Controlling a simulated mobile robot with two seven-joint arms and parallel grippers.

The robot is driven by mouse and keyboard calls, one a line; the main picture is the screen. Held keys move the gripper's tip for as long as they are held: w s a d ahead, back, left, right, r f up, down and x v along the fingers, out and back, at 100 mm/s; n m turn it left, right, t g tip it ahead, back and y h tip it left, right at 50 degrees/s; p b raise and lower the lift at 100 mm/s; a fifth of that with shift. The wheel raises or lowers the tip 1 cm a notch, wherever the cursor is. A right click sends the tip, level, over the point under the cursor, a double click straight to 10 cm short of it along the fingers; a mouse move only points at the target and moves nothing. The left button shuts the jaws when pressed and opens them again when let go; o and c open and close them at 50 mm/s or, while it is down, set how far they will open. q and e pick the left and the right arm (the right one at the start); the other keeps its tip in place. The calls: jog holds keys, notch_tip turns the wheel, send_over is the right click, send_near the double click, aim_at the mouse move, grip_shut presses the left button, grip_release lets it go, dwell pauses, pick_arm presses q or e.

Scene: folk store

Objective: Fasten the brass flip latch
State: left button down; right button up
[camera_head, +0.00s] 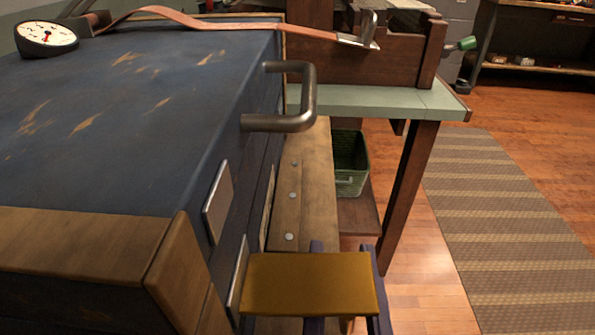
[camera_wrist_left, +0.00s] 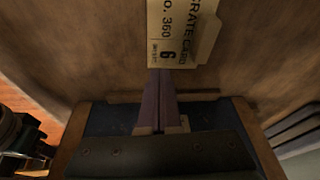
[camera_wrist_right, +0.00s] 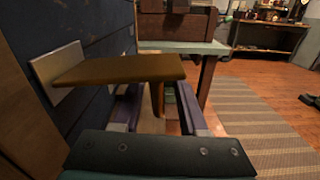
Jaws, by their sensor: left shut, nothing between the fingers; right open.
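The brass flip latch (camera_head: 308,284) is a flat yellow-brown flap. It sticks out sideways from a grey metal plate (camera_head: 238,274) on the blue chest (camera_head: 120,110). A second grey plate (camera_head: 217,203) is higher on the chest side. In the right wrist view the flap (camera_wrist_right: 120,68) spans above my right gripper (camera_wrist_right: 158,90). That gripper (camera_head: 343,248) is open, its fingers apart, just under or behind the flap; contact cannot be told. In the left wrist view my left gripper (camera_wrist_left: 162,72) is shut and empty, its tips near a crate card (camera_wrist_left: 182,32).
A metal handle (camera_head: 308,98) juts from the chest side. A pressure gauge (camera_head: 46,38) and leather strap (camera_head: 210,22) lie on top. A pale green workbench (camera_head: 375,101) and green basket (camera_head: 350,163) stand beyond. Open floor with a striped rug (camera_head: 490,220) is at right.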

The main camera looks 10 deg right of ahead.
jog(key=shift+w, duration=0.15)
grip_shut()
dwell(1.4)
